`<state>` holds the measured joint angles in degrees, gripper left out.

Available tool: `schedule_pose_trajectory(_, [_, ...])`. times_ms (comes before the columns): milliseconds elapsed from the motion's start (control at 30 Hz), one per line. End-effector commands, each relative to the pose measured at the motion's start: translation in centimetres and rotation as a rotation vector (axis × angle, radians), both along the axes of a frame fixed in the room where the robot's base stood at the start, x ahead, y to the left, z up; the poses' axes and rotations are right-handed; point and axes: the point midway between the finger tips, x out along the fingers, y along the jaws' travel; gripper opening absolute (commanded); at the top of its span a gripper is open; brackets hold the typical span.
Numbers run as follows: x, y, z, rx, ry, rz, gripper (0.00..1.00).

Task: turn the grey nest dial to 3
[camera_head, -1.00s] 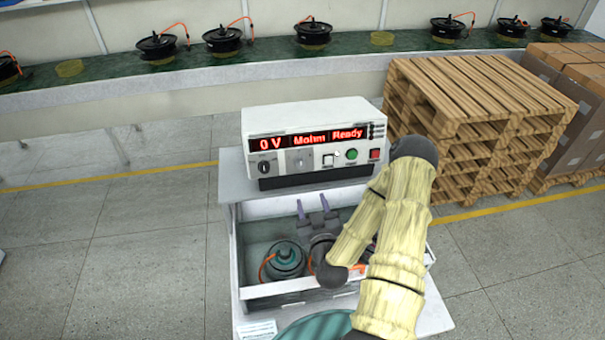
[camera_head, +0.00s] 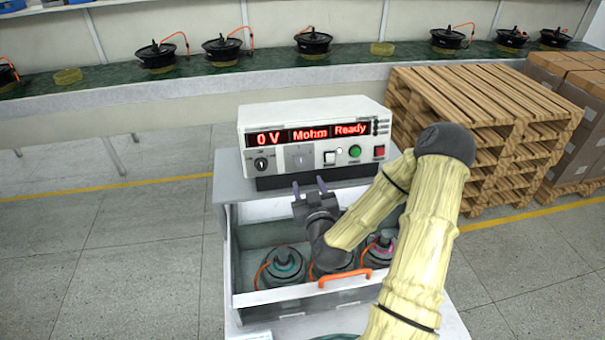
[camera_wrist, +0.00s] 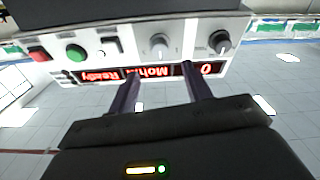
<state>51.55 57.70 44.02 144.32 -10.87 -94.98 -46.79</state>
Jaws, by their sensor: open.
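The grey nest dial (camera_head: 298,159) sits on the front panel of the white tester (camera_head: 310,112), right of a black dial (camera_head: 262,163). In the wrist view, which shows the panel upside down, the grey dial (camera_wrist: 158,46) is a round knob left of the black dial (camera_wrist: 220,41). My gripper (camera_head: 308,185) is open and empty, just below the grey dial in the head view. In the wrist view its fingers (camera_wrist: 160,76) point toward the panel and are spread about the grey dial's column, apart from the knob. The dial's number marks are too small to read.
The red display (camera_head: 310,134) reads "0 V Mohm Ready". White, green (camera_head: 355,151) and red (camera_head: 379,151) buttons lie to the right. Wooden pallets (camera_head: 490,140) stand at the right.

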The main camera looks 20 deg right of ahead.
Motion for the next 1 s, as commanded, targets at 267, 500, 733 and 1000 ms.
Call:
schedule_pose_trajectory(267, [3.7,-0.7,0.3,0.002,-0.001,-0.002,0.49])
schedule_pose_trajectory(500, [7.1,-1.4,0.2,0.002,-0.001,-0.002,0.49])
schedule_pose_trajectory(733, [8.6,-1.6,0.0,0.0,0.001,0.0,0.49])
schedule_pose_trajectory(1000, [8.6,-1.6,0.0,0.0,0.001,0.0,0.43])
